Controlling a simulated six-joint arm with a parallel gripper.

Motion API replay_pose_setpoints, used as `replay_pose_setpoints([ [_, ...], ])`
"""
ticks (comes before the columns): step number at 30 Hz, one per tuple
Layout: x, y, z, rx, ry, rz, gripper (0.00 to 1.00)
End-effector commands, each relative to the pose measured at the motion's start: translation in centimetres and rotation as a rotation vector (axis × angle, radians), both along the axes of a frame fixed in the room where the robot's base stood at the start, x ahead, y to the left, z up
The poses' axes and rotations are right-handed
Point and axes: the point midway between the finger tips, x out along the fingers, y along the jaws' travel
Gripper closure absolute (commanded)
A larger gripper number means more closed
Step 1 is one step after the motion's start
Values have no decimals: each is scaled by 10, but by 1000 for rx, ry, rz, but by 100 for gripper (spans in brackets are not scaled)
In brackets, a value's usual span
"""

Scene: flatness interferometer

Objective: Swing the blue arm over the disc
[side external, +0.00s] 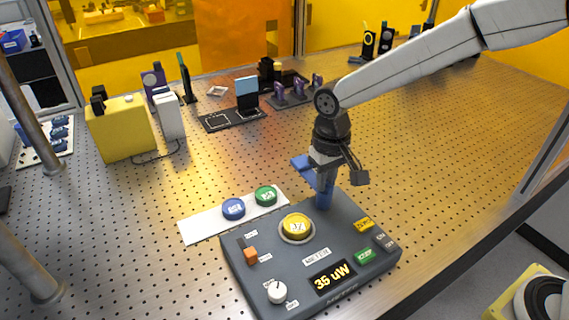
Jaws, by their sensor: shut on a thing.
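The blue arm (303,162) stands on a blue post (324,195) at the back edge of a dark grey meter box. Its flat blue end sticks out to the left, behind the yellow disc rather than over it. My gripper (322,176) is above the post and shut on the blue arm; its fingers partly hide the arm. The yellow disc (297,226) sits in a round pale seat on top of the meter box. Nothing covers it.
A white strip (205,228) holds a blue disc (233,209) and a green disc (266,196). Optics and a yellow box (122,130) stand behind on the perforated table.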

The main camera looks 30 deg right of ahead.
Motion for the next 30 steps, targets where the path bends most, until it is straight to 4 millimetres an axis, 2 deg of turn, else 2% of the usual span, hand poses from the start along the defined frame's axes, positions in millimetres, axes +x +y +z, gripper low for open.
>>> replay_pose_setpoints([
  [14, 1, 1, 2, 2, -4, 78, 100],
  [20, 1, 1, 2, 2, -4, 197, 100],
  [30, 1, 1, 2, 1, -5, 498, 100],
])
